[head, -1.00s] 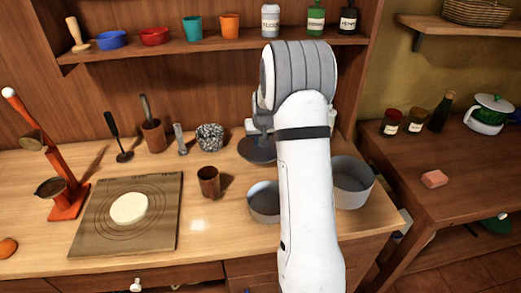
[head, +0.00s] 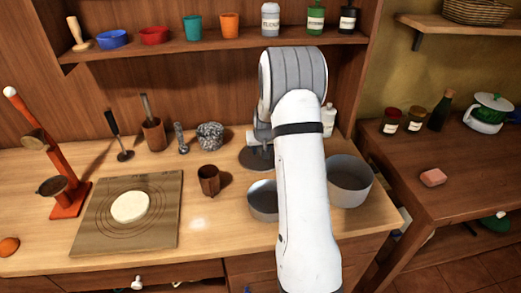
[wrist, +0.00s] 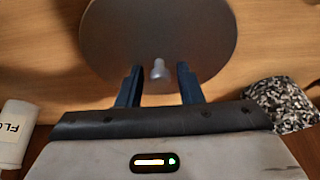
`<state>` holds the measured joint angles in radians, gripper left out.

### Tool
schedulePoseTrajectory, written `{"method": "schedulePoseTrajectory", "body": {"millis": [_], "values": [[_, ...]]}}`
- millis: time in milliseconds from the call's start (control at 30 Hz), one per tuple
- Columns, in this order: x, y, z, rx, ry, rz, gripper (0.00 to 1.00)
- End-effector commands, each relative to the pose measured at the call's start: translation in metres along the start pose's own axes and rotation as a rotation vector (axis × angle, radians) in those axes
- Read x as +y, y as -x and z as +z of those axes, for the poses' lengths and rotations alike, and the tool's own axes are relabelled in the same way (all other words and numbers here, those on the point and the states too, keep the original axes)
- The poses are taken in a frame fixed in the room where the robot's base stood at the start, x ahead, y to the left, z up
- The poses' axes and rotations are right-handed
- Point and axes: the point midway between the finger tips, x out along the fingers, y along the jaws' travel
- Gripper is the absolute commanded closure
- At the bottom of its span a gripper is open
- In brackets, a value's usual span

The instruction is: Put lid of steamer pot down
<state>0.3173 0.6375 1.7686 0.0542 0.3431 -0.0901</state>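The lid (wrist: 158,45) is a grey round disc with a small knob, seen from above in the wrist view. In the head view its dark disc (head: 255,158) shows partly behind my arm, at the back of the counter. My gripper (wrist: 158,72) has its two blue fingers spread on either side of the knob, with a gap on each side. Whether the lid rests fully on the counter is hard to tell. Two grey pots, left (head: 263,200) and right (head: 349,182), stand on the counter on either side of my arm; their insides look empty where visible.
A speckled pot (head: 210,135) and a flour container (wrist: 14,135) stand close to the lid. A brown cup (head: 209,181) and a board with dough (head: 165,235) are further left. A shelf (head: 225,48) runs above. A side table (head: 400,158) is at the right.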

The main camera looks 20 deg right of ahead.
Motion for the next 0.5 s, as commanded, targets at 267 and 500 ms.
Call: {"method": "schedulePoseTrajectory", "body": {"millis": [267,500], "values": [[0.001,0.000,0.000,0.000,-0.001,0.000,0.59],[0.001,0.015,-0.002,0.002,-0.001,0.000,0.59]]}}
